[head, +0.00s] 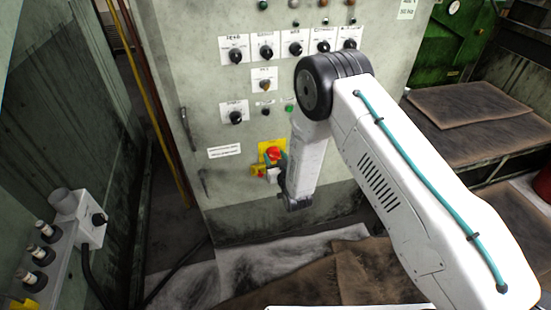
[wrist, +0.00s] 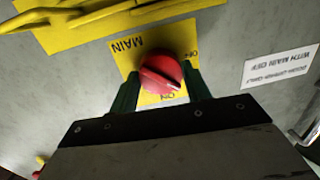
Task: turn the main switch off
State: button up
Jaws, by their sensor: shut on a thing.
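The main switch is a red rotary knob (wrist: 162,74) on a yellow plate (wrist: 128,46) marked MAIN, OFF and ON. In the wrist view the plate appears upside down, with OFF at the upper right and ON below the knob. The knob's dark slot runs slantwise. My gripper (wrist: 160,88) has its two green fingers on either side of the knob, shut on it. In the head view the red knob (head: 273,153) shows on the front of the grey cabinet, with my gripper (head: 273,167) at it, partly hidden by my wrist.
A yellow hanging piece (wrist: 90,20) is beside the switch plate. A white label (wrist: 280,66) is on the panel. Several black knobs (head: 236,56) and small buttons are above on the cabinet (head: 215,100). A handle (head: 187,130) sticks out at its left edge.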

jog(key=n, duration=0.4)
jog(key=shift+r+h, duration=0.1)
jog(key=shift+h, duration=0.2)
jog(key=shift+a+n+h, duration=0.1)
jog(key=shift+n+h, duration=0.2)
jog(key=shift+n, duration=1.9)
jog(key=o, duration=1)
jog(key=shift+c, duration=0.2)
jog(key=v, duration=0.7)
jog(key=shift+s, duration=0.4)
